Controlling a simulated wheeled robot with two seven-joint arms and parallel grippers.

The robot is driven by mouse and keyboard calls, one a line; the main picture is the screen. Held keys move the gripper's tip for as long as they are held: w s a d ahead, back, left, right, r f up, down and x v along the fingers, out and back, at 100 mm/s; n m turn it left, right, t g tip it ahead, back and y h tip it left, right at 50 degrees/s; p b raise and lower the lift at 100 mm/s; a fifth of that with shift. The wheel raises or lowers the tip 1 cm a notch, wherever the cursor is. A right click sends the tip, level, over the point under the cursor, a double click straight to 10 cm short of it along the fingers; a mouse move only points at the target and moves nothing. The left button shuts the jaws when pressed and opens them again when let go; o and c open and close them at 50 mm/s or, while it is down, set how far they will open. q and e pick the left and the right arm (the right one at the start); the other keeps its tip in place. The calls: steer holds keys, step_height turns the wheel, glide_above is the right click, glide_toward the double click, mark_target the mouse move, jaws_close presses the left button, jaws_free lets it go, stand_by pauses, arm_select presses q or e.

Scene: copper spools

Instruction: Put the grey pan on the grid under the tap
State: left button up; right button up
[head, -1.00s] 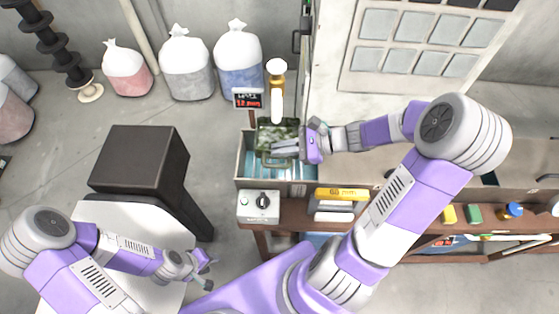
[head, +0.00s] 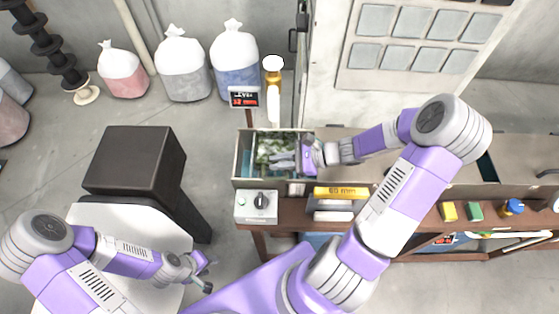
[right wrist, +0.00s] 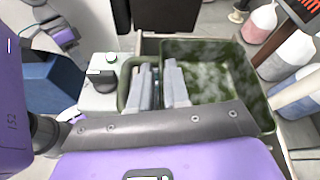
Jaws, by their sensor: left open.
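The grey pan is a deep rectangular vessel with mottled green-grey walls (head: 268,143); it sits within the outline of the basin under the tap (head: 273,95). In the right wrist view the pan (right wrist: 215,75) fills the middle right. My right gripper (head: 285,158) reaches in from the right; its fingers (right wrist: 160,85) straddle the pan's near-left wall, one inside and one outside, and appear shut on it. The grid shows as a teal strip (head: 245,160) left of the pan; the pan hides the rest. Whether the pan touches the grid, I cannot tell. My left gripper (head: 206,270) is open and empty, far from the pan.
A control box with a black knob (head: 258,200) stands before the basin (head: 238,165). Yellow and white blocks (head: 340,198) lie to its right. A small red-digit display (head: 244,97) stands behind. A dark block (head: 135,160) is at left; filled bags (head: 183,72) line the back.

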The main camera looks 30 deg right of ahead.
steer(key=shift+o, duration=1.2)
steer(key=shift+r, duration=0.15)
steer(key=p+v, duration=0.1)
steer(key=v, duration=1.1)
